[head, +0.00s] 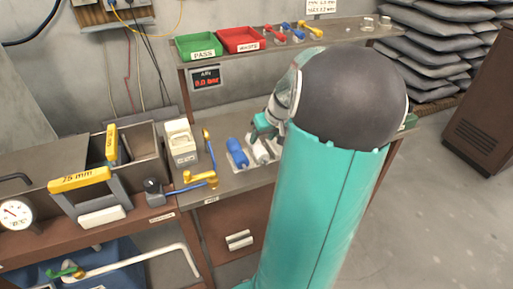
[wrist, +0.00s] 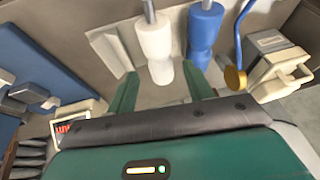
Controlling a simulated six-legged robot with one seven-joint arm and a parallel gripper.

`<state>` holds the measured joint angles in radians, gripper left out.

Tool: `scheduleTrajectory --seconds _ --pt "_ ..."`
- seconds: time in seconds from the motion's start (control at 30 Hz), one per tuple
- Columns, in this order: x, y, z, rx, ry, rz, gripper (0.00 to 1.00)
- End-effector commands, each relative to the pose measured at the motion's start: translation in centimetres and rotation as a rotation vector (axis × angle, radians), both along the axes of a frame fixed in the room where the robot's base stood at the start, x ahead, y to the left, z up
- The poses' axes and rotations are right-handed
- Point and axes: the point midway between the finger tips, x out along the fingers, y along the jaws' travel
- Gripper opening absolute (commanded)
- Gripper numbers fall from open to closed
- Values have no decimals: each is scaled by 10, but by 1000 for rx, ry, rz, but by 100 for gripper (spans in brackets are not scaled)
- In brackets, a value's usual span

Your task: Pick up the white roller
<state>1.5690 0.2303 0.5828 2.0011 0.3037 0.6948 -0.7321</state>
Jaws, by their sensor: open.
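The white roller (head: 260,153) lies on the bench shelf in the head view, right of the blue roller (head: 237,153) and partly hidden by my gripper (head: 263,130). In the wrist view the white roller (wrist: 155,42) is at the top centre, with a grey shaft at its upper end. The blue roller (wrist: 204,32) lies just to its right. My gripper (wrist: 160,72) is open, its two green fingers apart. The white roller's near end shows between the fingertips. I cannot tell whether either finger touches it.
A green bin (head: 199,46) and a red bin (head: 239,39) stand on the upper shelf. A white box (head: 181,142) and a yellow-and-blue crank (head: 199,180) lie left of the rollers. A pressure display (head: 206,79) hangs under the upper shelf.

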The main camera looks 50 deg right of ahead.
Motion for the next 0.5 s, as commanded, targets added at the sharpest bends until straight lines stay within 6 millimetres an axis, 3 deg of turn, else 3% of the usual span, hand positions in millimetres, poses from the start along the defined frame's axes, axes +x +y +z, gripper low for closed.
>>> scheduleTrajectory --seconds 0.5 --pt "23 -5 -51 0 0 1 51"
